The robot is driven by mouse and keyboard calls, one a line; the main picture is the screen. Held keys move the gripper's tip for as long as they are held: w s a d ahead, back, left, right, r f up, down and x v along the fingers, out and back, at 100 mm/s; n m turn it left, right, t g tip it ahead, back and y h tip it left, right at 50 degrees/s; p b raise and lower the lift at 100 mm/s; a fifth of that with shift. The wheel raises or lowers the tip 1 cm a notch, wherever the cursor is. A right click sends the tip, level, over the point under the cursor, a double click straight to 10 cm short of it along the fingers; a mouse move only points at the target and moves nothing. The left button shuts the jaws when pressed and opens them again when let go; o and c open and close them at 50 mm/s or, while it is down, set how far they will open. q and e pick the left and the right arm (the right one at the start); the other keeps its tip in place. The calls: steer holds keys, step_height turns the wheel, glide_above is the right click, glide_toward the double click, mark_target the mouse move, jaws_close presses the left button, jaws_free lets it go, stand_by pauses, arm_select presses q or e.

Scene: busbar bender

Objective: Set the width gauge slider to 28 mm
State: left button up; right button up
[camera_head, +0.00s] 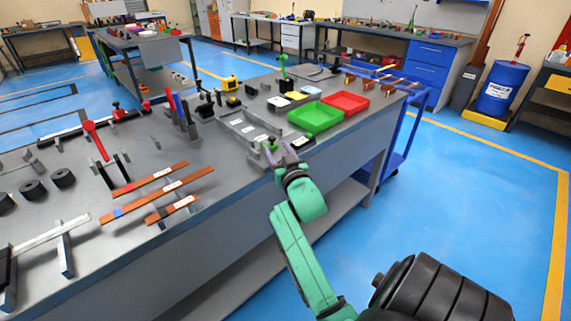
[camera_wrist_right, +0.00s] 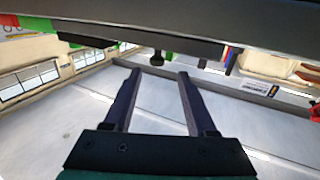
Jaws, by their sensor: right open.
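My right gripper (camera_head: 279,154) is at the front edge of the workbench, beside a grey channel-like fixture (camera_head: 232,121) with white labels. In the right wrist view the two dark fingers of my right gripper (camera_wrist_right: 159,73) stand apart with nothing held between them. A small dark knob (camera_wrist_right: 157,60) shows beyond the gap between the fingertips; I cannot tell whether it is the width gauge slider. The gauge's scale and slider setting cannot be read in either view. A small green part shows by the fingers in the head view. My left gripper is out of view.
A green bin (camera_head: 316,118) and a red bin (camera_head: 345,103) stand right of the fixture. Copper bars (camera_head: 157,201), a red-handled lever (camera_head: 95,140) and black rollers (camera_head: 63,178) are on the bench to the left.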

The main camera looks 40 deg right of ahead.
mark_target(270, 144)
steer(key=v, duration=0.8)
steer(key=shift+w, duration=0.1)
steer(key=p+x, duration=0.1)
steer(key=x, duration=1.6)
steer(key=shift+w+d, duration=0.25)
steer(key=shift+d, duration=0.1)
jaws_close()
